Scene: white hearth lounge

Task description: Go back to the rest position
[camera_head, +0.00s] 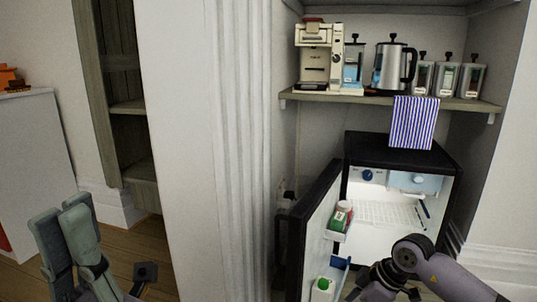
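My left gripper (70,240) is at the lower left, over the wooden floor, with its grey-green fingers pointing up close beside each other. I see nothing held between them, but I cannot tell how far they are apart. My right arm (440,275) comes in from the lower right, in front of the open mini fridge (400,155). Dark parts at its end, near the fridge's lower front, may be the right gripper; its fingers cannot be made out.
The fridge door (318,225) stands open to the left, with a few items on its shelves. A striped cloth (413,122) hangs from the shelf (450,103) above, which holds a coffee machine (318,55), a kettle (392,66) and canisters. A white wall (190,130) stands between the grippers.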

